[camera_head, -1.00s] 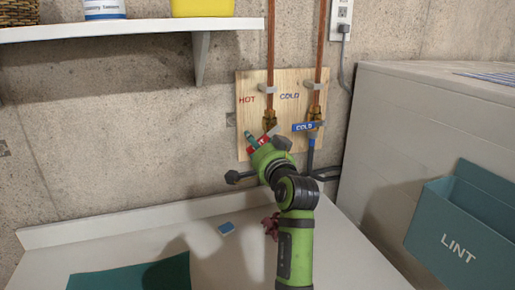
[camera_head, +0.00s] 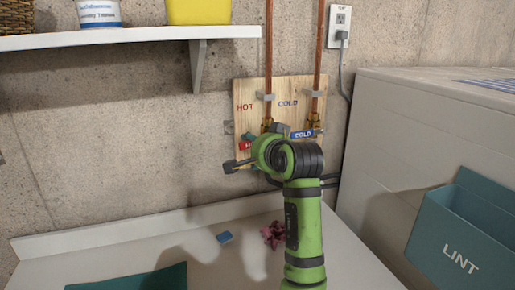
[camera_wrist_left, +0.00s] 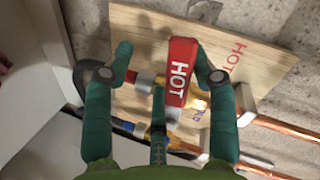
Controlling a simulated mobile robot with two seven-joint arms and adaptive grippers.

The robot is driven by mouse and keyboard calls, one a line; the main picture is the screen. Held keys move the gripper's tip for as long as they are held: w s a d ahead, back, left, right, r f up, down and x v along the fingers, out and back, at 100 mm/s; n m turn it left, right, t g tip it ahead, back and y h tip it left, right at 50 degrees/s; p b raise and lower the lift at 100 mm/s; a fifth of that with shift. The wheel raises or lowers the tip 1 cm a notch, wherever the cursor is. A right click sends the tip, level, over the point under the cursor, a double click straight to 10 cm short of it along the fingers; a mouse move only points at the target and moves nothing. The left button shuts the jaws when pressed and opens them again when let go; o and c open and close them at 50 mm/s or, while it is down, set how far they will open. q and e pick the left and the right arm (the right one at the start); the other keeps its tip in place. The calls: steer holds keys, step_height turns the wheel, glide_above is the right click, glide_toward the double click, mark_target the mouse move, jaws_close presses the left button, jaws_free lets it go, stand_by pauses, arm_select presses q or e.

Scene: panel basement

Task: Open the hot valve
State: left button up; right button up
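The hot valve's red handle, marked HOT (camera_wrist_left: 178,75), lies between the two teal fingers of my left gripper (camera_wrist_left: 163,56) in the left wrist view. The fingers are spread, with a visible gap on the left side; the right finger is close to the handle, and I cannot tell if it touches. In the head view only the red handle's end (camera_head: 244,146) shows left of my green wrist, which hides the rest. The hot valve's brass body (camera_head: 267,125) sits on a copper pipe. My right gripper is in neither view.
The cold valve's blue handle (camera_head: 303,134) is close by on the right, on the same wooden board (camera_head: 250,90). A white shelf (camera_head: 120,37) is above left. A white appliance (camera_head: 420,140) with a teal lint bin (camera_head: 460,235) stands right.

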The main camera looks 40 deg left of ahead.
arm_select(q)
steer(key=s+d, duration=0.4)
steer(key=d, duration=0.3)
steer(key=shift+s+d+r+p, duration=0.2)
steer(key=shift+d+p, duration=0.1)
steer(key=shift+p, duration=0.05)
stand_by(0.5)
